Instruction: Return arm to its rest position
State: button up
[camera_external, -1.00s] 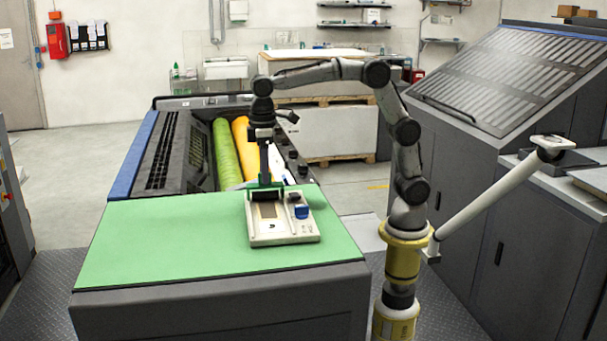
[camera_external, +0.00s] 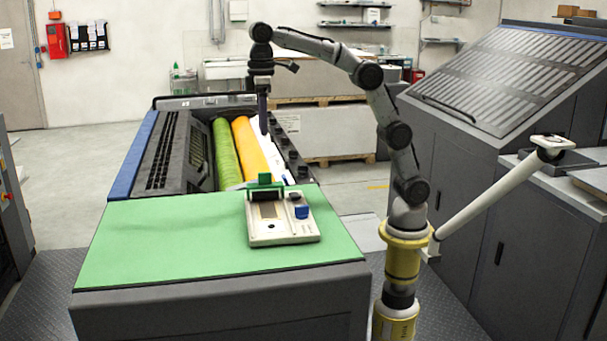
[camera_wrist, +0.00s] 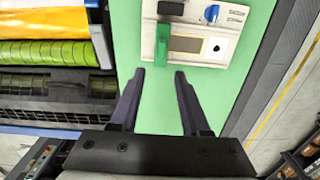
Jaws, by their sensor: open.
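My gripper (camera_external: 263,130) hangs pointing down, raised above the far edge of the green table top and the machine's rollers. In the wrist view my gripper (camera_wrist: 160,76) has its two dark fingers apart with nothing between them. My arm is bent upward from its yellow base at the right. Below the gripper, a white device (camera_external: 285,230) with a green handle (camera_external: 265,180) and a blue knob (camera_external: 301,211) sits on the green top (camera_external: 160,240). The device also shows at the top of the wrist view (camera_wrist: 225,45), apart from the fingers.
Green (camera_external: 225,155) and yellow (camera_external: 253,155) rollers lie in the machine behind the green top. A dark slanted console (camera_external: 510,75) stands at the right. A pale jointed post (camera_external: 490,205) rises beside my base. The left part of the green top is clear.

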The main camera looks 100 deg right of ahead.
dwell(0.3)
jog(key=s+r+t, duration=0.1)
jog(key=s+r, duration=0.1)
jog(key=s, duration=0.6)
jog(key=s+r+t, duration=0.1)
jog(key=s+r, duration=0.2)
jog(key=s, duration=0.4)
jog(key=s+f+t, duration=0.1)
jog(key=s+f, duration=0.5)
jog(key=f, duration=0.4)
jog(key=s+f+t, duration=0.2)
jog(key=s+f, duration=0.3)
jog(key=f, duration=0.5)
jog(key=shift+s+a+f+n+t, duration=0.15)
jog(key=shift+s+a+n+t, duration=0.15)
jog(key=shift+s, duration=0.05)
